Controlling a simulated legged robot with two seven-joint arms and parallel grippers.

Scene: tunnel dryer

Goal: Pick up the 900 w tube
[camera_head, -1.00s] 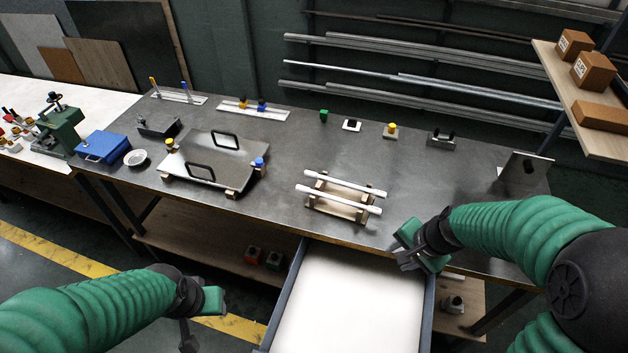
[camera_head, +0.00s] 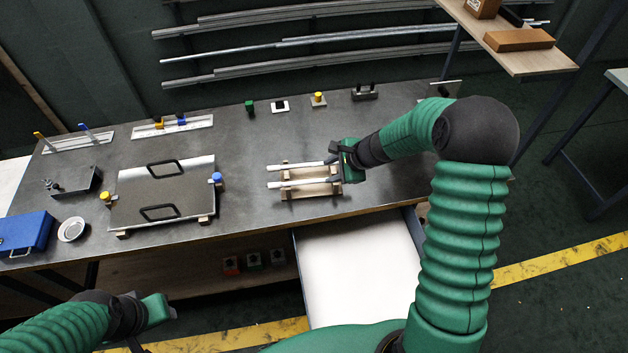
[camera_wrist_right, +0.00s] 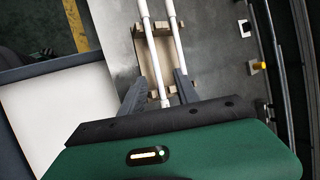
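Two white tubes lie side by side on a wooden rack (camera_head: 311,192) on the metal bench; the far tube (camera_head: 296,166) and the near tube (camera_head: 298,183) look alike, and I can read no wattage. My right gripper (camera_head: 334,162) is at their right ends and partly hides them. In the right wrist view its two dark fingers (camera_wrist_right: 160,84) stand apart, with the tubes' near ends seen between or just beyond them; contact is unclear. My left gripper (camera_head: 150,325) is low at the left, away from the bench, its fingers mostly hidden.
A metal plate with two handles (camera_head: 190,190) sits left of the rack. A blue box (camera_head: 25,232) and a white dish (camera_head: 72,229) are farther left. An open drawer (camera_head: 360,270) juts out below the rack. Small fixtures line the bench's back. A shelf (camera_head: 510,55) overhangs upper right.

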